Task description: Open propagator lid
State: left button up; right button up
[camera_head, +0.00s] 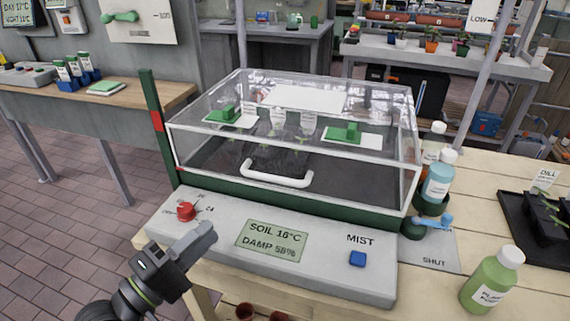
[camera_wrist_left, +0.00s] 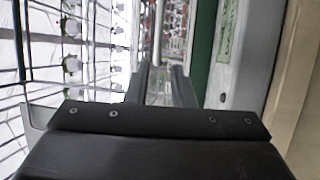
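The propagator has a clear lid (camera_head: 330,110), which sits down on its dark green base (camera_head: 290,195). A white bar handle (camera_head: 277,180) is on the lid's front face. Two green vents (camera_head: 345,132) are on top, and small seedlings show through the lid. My left gripper (camera_head: 205,238) is in front of the grey control panel's left end, below and left of the handle and apart from it. In the left wrist view its two dark fingers (camera_wrist_left: 162,75) stand a little apart with nothing seen between them. My right gripper is not in view.
The control panel carries a red knob (camera_head: 186,211), a display (camera_head: 271,241) and a blue MIST button (camera_head: 357,259). Bottles (camera_head: 438,180) and a blue-handled valve (camera_head: 432,222) stand close at the right. A green bottle (camera_head: 492,280) is at the front right. A green post (camera_head: 155,125) rises at the left corner.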

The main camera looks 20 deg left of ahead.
aim_at(265, 179)
pick_arm(q)
jog(key=b+x, duration=0.1)
jog(key=x, duration=1.6)
jog(key=shift+c, duration=0.4)
grip_shut()
